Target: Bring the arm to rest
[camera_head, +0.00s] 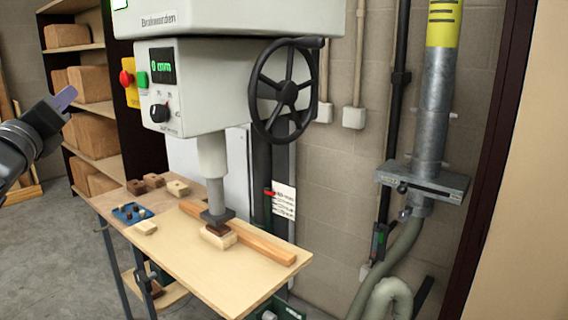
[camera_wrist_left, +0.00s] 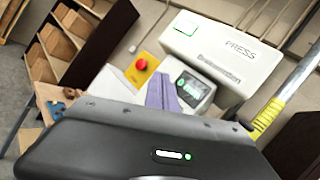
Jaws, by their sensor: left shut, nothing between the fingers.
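My left gripper (camera_head: 66,98) is raised at the left edge of the head view, well clear of the press and the table. Its purple fingers are shut with nothing between them; they also show in the left wrist view (camera_wrist_left: 162,93), in front of the press. The press (camera_head: 205,85) stands at the centre with its ram down on a small stack of wood blocks (camera_head: 219,236) on the table. Its display reads 0 mm. My right gripper is in neither view.
The light wood table (camera_head: 225,285) carries a long wooden bar (camera_head: 273,250), a blue tray (camera_head: 131,212) with small pieces, and several loose blocks (camera_head: 154,181). A shelf (camera_head: 118,112) with brown boxes stands behind at left. A grey duct (camera_head: 432,100) rises at right.

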